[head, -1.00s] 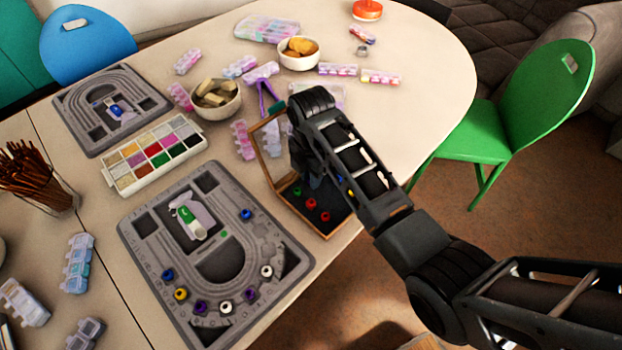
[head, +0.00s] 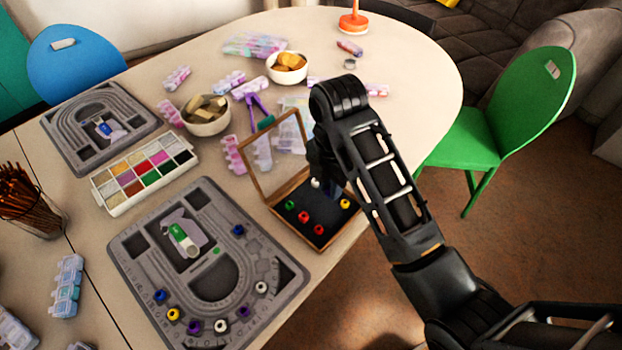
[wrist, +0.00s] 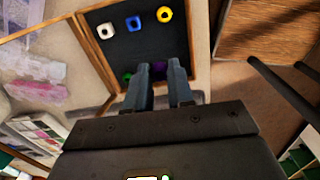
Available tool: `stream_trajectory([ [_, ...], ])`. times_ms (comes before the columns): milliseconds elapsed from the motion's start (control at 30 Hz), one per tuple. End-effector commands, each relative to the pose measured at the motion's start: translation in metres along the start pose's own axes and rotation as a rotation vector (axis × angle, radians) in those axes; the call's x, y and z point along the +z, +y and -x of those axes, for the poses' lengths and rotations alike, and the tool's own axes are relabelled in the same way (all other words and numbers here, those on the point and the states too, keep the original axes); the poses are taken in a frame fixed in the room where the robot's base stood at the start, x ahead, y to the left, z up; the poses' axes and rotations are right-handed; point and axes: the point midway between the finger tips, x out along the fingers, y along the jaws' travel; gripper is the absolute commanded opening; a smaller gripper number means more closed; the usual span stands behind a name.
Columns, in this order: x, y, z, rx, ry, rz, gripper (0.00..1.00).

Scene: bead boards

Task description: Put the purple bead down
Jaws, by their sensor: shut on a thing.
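My gripper (wrist: 160,72) is shut on the purple bead (wrist: 160,67), which shows between its fingertips in the wrist view. The fingertips are over the black inside of a wooden-framed box; I cannot tell whether the bead touches the floor of it. In the head view my arm hides the bead and most of the gripper. The open box (head: 331,239) lies near the table edge with its clear lid raised. It holds a white bead (wrist: 106,30), a blue bead (wrist: 133,22), a yellow bead (wrist: 164,14), a green bead (head: 290,205) and red beads (head: 304,216).
A grey bead board (head: 137,238) with several beads lies left of the box. Another board (head: 62,150), a tray of coloured compartments (head: 115,206) and bowls (head: 206,128) are farther back. Purple tweezers (head: 256,103) lie behind the box. A green chair (head: 520,110) stands at the right.

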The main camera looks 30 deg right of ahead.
Motion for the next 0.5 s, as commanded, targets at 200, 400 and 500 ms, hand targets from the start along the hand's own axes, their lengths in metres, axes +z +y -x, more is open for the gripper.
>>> stream_trajectory([
  [200,0.005,-0.026,0.018,-0.002,-0.002,-0.004,0.0],
  [400,0.005,-0.036,0.022,0.0,-0.002,-0.003,0.0],
  [500,0.005,-0.038,0.023,0.001,-0.001,-0.003,0.0],
])
